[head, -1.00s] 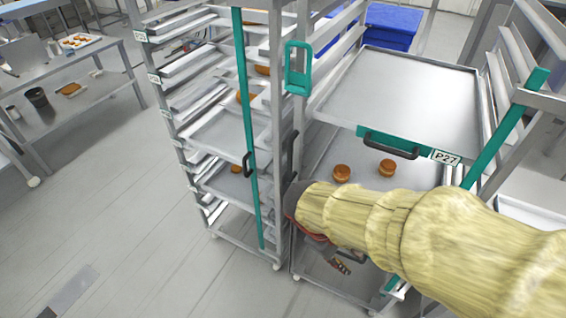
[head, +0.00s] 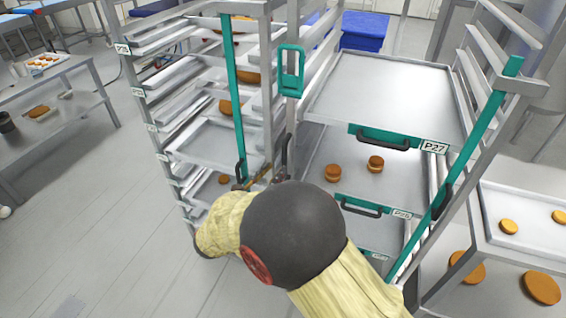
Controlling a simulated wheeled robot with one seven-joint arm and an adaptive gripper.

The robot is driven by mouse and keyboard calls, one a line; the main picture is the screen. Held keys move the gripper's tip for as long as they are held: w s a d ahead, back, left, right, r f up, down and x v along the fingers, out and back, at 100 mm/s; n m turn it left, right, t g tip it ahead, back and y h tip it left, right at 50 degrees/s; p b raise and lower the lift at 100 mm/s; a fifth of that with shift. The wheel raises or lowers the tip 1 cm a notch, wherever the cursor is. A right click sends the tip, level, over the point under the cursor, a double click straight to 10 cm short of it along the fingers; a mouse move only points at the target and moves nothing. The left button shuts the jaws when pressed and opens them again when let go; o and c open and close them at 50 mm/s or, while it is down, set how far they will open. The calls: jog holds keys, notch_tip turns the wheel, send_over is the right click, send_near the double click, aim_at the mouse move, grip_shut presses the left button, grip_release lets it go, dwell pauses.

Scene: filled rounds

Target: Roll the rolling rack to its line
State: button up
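Two metal racks with teal uprights stand side by side: a left rack (head: 239,95) and a right rack (head: 484,140). I cannot tell which one is the rolling rack. The left rack holds several trays, some with brown rounds. The right rack holds trays with teal fronts, one labelled P27 (head: 433,148). Dark upright handles show on the left rack (head: 240,172) and between the racks (head: 286,152). My gripper (head: 266,178) is by these handles, mostly hidden behind my padded arm. Its fingers and any contact are unclear. No floor line is clearly visible.
A metal table (head: 75,78) with a tray of rounds stands at the left. At the lower right, a surface (head: 520,212) carries large rounds close to the right rack. Blue crates (head: 364,30) are behind. The floor (head: 110,215) left of the racks is clear.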

aim_at(283, 163)
jog(key=b+x, duration=0.1)
jog(key=x, duration=0.5)
jog(key=shift+w+d, duration=0.15)
jog(key=shift+w, duration=0.05)
jog(key=shift+c, duration=1)
grip_shut()
